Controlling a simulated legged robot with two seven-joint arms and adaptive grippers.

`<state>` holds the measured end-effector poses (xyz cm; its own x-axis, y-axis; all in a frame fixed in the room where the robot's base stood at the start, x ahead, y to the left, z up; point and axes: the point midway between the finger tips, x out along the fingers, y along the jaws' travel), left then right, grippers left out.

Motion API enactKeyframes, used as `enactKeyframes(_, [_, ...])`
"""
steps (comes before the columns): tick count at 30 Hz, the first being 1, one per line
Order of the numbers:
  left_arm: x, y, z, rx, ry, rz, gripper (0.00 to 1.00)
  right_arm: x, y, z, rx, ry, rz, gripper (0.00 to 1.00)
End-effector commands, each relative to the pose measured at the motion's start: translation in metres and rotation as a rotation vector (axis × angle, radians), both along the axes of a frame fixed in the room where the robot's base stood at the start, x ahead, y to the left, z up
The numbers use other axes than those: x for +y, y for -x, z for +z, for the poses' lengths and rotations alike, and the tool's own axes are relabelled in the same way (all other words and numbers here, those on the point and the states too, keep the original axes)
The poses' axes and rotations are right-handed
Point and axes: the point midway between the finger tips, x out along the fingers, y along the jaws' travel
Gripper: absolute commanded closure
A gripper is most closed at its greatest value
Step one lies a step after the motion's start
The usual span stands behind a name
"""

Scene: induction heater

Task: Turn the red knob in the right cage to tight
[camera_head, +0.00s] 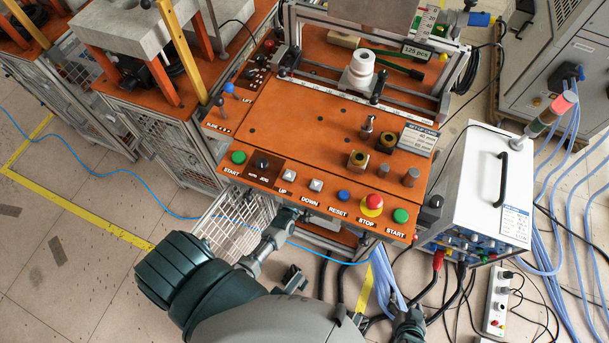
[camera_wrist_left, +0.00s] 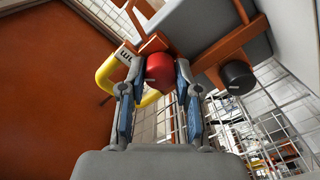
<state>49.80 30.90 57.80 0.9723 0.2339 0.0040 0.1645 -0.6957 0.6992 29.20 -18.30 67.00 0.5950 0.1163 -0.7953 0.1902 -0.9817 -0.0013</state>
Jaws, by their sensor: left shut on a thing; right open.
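The red knob (camera_wrist_left: 159,68) shows in the left wrist view, straight ahead between the fingers of my left gripper (camera_wrist_left: 158,86). The gripper is shut on it, with one finger on each side. In the head view the knob is hidden, and my left arm reaches to the front of the machine, by the wire mesh cage (camera_head: 232,222) under the orange panel. My right gripper (camera_head: 408,325) is at the bottom of the head view, open and apart from the machine. It is partly cut off there, with dark cables close by.
A yellow handle (camera_wrist_left: 110,72) stands left of the red knob and a black knob (camera_wrist_left: 237,77) to its right. The orange panel (camera_head: 300,130) carries several buttons along its front edge. A white box (camera_head: 480,190) and blue hoses (camera_head: 545,250) are at the right.

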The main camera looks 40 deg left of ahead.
Motion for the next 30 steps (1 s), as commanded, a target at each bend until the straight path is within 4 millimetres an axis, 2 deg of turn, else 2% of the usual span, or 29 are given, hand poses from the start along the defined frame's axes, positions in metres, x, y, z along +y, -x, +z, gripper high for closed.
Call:
enactKeyframes(1, [-0.005,0.002,-0.006,0.016,0.002,-0.008,1.0,0.0,0.0,-0.001,0.002,0.0,0.0,0.32])
enactKeyframes(11, [-0.005,0.003,-0.007,0.018,0.001,-0.008,1.0,0.0,0.001,-0.001,0.003,0.001,-0.001,0.32])
enactKeyframes(12, [-0.004,0.003,-0.007,0.019,0.001,-0.007,0.6,0.0,0.001,-0.001,0.003,0.001,-0.001,0.32])
enactKeyframes(14, [-0.004,0.003,-0.007,0.017,0.001,-0.006,0.45,0.0,0.001,-0.001,0.003,0.001,-0.001,0.32])
enactKeyframes(15, [-0.003,0.002,-0.006,0.015,0.0,-0.005,0.43,0.0,0.001,-0.001,0.003,0.001,-0.001,0.32])
enactKeyframes(25, [-0.001,0.005,-0.003,0.008,0.0,-0.002,0.43,0.0,0.0,0.0,0.001,0.001,-0.001,0.32])
enactKeyframes(30, [-0.007,0.03,-0.004,0.009,0.0,-0.002,0.43,0.0,0.001,0.0,0.001,0.001,-0.001,0.32])
